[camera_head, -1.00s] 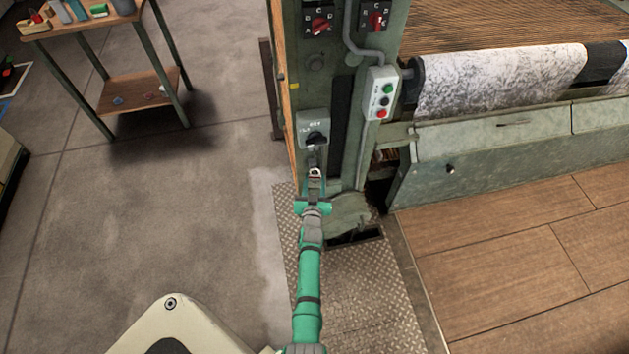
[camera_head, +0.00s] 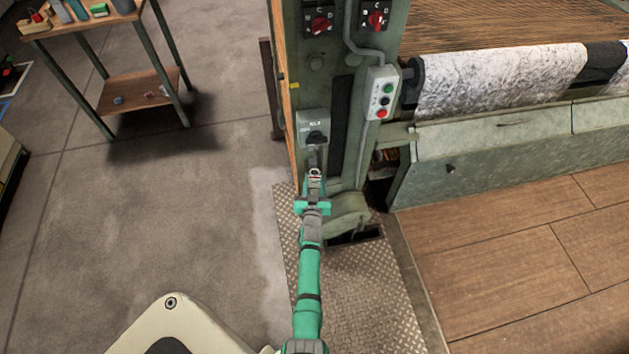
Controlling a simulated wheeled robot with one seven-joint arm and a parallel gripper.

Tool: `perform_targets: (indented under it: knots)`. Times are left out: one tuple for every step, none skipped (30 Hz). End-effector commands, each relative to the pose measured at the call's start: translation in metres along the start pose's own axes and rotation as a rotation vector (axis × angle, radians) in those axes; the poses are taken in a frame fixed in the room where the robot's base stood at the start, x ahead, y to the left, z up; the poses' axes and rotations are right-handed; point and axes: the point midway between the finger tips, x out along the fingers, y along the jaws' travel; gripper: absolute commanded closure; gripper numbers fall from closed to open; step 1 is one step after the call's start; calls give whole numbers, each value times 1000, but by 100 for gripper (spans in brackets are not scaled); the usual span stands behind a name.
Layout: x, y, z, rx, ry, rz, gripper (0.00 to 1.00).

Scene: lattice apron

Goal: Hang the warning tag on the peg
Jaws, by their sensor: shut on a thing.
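My gripper (camera_head: 314,184) is at the end of my green arm, in front of the machine's green post. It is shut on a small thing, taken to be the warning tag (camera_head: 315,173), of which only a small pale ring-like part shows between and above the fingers. The rest of it is hidden by the gripper. Just above is a grey switch box (camera_head: 312,122) with a black knob on the post. A narrow grey piece runs down below the knob towards the gripper. I cannot make out the peg for certain, nor whether the tag touches anything.
Two red rotary switches (camera_head: 320,22) are higher up. A fabric roll (camera_head: 500,82) lies at right. A wooden-topped bench (camera_head: 85,20) stands upper left. The concrete floor at left is clear.

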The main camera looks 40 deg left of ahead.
Motion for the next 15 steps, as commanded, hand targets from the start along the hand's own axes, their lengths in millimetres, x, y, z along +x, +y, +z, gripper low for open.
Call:
perform_targets:
  knots:
    - [0,0,0,0,0,0,81]
    - [0,0,0,0,0,0,81]
    - [0,0,0,0,0,0,59]
    - [0,0,0,0,0,0,52]
    - [0,0,0,0,0,0,45]
    - [0,0,0,0,0,0,40]
    - [0,0,0,0,0,0,40]
    - [0,0,0,0,0,0,40]
    - [0,0,0,0,0,0,40]
    - [0,0,0,0,0,0,40]
    - [0,0,0,0,0,0,40]
    - [0,0,0,0,0,0,40]
    - [0,0,0,0,0,0,40]
    - [0,0,0,0,0,0,40]
    - [-1,0,0,0,-1,0,40]
